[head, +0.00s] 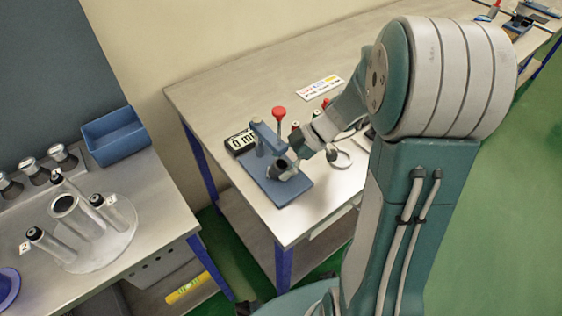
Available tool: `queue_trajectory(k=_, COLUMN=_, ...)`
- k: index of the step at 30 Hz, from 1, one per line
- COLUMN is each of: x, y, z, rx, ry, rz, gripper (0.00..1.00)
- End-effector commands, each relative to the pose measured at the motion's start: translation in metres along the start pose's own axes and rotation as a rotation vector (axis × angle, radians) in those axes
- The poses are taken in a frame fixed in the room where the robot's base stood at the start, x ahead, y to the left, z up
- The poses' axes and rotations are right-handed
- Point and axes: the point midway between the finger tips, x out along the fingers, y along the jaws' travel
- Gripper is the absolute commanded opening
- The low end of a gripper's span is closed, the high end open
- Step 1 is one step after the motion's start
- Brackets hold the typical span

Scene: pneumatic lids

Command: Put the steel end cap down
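My gripper (287,163) is at the end of my arm, low over the blue base plate (290,190) of a small press-like stand on the right-hand bench. A small dark-ended, grey round shape shows at its tip. I cannot tell whether this is a steel end cap or part of the gripper. The fingers are too small and too covered to show whether they are open or shut. Several steel end caps (58,153) with dark tops stand in a row at the back of the left-hand bench.
The stand has a red knob (279,113) and a display (241,142) beside it. A round fixture (105,243) with upright cylinders and a blue bin (115,136) are on the left bench. A gap separates the benches. The right bench's left rear is clear.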

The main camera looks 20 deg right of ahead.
Motion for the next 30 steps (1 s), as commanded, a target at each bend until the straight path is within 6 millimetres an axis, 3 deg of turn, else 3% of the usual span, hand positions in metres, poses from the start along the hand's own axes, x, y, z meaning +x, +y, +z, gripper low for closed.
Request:
queue_trajectory(k=7, x=-0.001, y=0.001, z=-0.001, rx=-0.001, ry=0.001, rz=0.002, gripper=0.89)
queue_trajectory(k=11, x=-0.011, y=0.001, z=-0.001, rx=-0.003, ry=0.000, rz=0.005, gripper=0.89)
queue_trajectory(k=24, x=-0.098, y=0.001, z=0.000, rx=-0.002, ry=-0.001, rz=0.006, gripper=0.89)
queue_trajectory(k=30, x=-0.118, y=0.001, z=0.000, rx=-0.001, ry=0.001, rz=0.004, gripper=0.89)
